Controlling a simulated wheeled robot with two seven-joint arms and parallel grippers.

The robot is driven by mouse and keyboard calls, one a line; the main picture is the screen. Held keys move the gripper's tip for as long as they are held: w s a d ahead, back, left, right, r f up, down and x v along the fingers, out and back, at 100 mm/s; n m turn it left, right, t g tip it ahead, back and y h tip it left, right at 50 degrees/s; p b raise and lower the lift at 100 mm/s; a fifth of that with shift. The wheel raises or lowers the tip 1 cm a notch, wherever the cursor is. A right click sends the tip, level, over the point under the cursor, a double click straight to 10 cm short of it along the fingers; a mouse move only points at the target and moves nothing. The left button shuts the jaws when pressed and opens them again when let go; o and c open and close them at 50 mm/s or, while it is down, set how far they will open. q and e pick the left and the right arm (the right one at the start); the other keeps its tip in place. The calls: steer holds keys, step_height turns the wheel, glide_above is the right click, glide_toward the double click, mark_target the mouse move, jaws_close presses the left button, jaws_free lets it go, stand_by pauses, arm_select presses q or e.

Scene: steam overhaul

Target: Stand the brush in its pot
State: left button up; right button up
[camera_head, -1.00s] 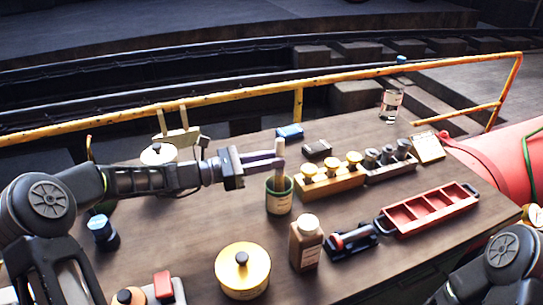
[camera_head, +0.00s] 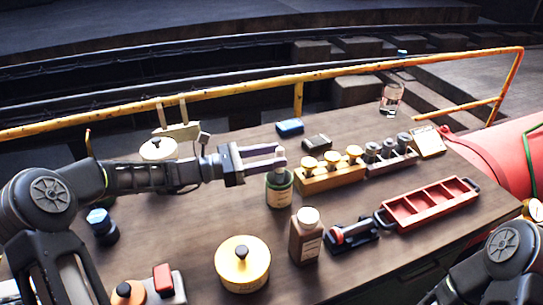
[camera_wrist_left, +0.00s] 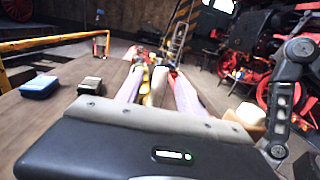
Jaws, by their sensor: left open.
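The pot (camera_head: 279,192) is a dark green round container with a pale label, standing upright on the table near its middle. The brush (camera_head: 280,161) is in it, with only a short pale end of the handle showing above the rim, between or just beyond my fingertips. My left gripper (camera_head: 282,155) is open just above the pot, its purple fingers level and pointing right. In the left wrist view the pale brush handle (camera_wrist_left: 158,84) shows between the two spread fingers, apparently free of both. My right gripper is out of view; only part of that arm shows.
A brown bottle (camera_head: 306,237) and a cream lidded tin (camera_head: 242,268) stand in front of the pot. A yellow block with knobs (camera_head: 331,177) is close on its right. A red tray (camera_head: 428,204) lies further right. A yellow rail (camera_head: 240,98) runs behind the table.

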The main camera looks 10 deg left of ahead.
arm_select(q)
steer(key=shift+a, duration=0.1)
steer(key=b+v, duration=0.1)
steer(key=v, duration=0.6)
steer(key=shift+s+a, duration=0.2)
steer(key=shift+a, duration=0.05)
stand_by(1.0)
